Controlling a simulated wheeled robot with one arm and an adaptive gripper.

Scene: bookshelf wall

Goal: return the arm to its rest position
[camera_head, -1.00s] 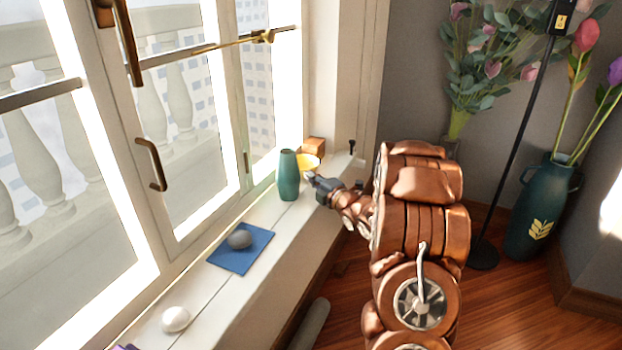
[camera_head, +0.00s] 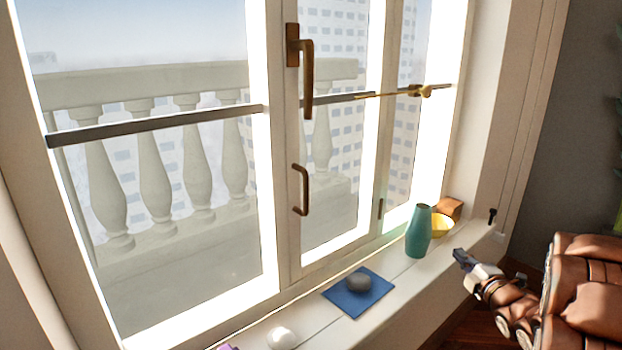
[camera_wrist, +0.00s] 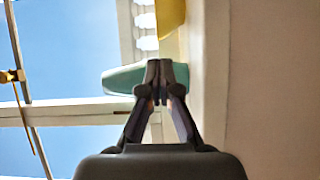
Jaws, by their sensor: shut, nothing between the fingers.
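My gripper (camera_head: 462,258) is at the right of the head view, at the near edge of the window sill, right of the teal vase. In the wrist view my gripper (camera_wrist: 160,68) has its fingertips together with nothing between them. The teal vase (camera_head: 418,232) stands upright on the sill; behind the fingers in the wrist view the vase (camera_wrist: 122,78) is partly hidden. My copper-coloured arm fills the lower right of the head view, bent and partly out of the picture.
The sill (camera_head: 400,285) also bears a yellow bowl (camera_head: 441,226), a wooden block (camera_head: 450,208), a grey stone (camera_head: 358,282) on a blue cloth (camera_head: 345,303), and a white stone (camera_head: 281,338). The window (camera_head: 290,150) with its handles rises behind. A grey wall stands at the right.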

